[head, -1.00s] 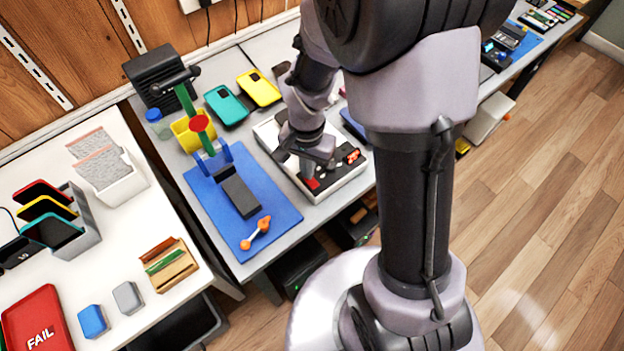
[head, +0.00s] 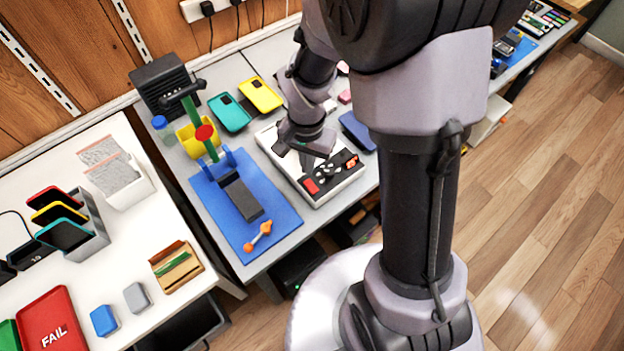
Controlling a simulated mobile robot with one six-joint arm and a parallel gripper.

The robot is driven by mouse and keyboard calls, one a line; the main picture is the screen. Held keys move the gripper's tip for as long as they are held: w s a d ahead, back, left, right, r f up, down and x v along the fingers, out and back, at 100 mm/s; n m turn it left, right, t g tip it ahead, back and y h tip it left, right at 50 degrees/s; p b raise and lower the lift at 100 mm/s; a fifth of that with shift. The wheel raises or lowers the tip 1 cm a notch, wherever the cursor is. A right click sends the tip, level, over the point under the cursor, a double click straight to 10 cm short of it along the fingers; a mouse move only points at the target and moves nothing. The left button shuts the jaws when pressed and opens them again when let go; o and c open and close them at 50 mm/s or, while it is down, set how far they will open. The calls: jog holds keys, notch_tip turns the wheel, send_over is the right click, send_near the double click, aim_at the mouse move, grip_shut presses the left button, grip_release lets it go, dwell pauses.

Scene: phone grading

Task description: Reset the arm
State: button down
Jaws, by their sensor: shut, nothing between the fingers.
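My gripper (head: 306,163) is shut and empty. My arm comes from the upper right and is bent over the bench. Whether the fingertips touch anything in the tray is too small to tell.
Teal (head: 229,113) and yellow (head: 260,94) phones lie behind. A white table (head: 95,262) with a red FAIL tray (head: 50,300) is at left.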

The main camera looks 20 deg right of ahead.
jog(key=shift+r+p, duration=0.4)
jog(key=shift+r, duration=0.45)
jog(key=shift+f, duration=0.1)
jog(key=s+a+r+n+t+y, duration=0.1)
jog(key=s+a+r+n+t, duration=0.1)
jog(key=s+r, duration=0.4)
jog(key=s+a+r+n+t+y, duration=0.1)
jog(key=s+r, duration=0.6)
jog(key=r, duration=0.8)
jog(key=a+n+t, duration=0.1)
jog(key=t, duration=0.1)
jog(key=shift+r+t, duration=0.2)
jog(key=shift+t, duration=0.2)
jog(key=shift+w, duration=0.1)
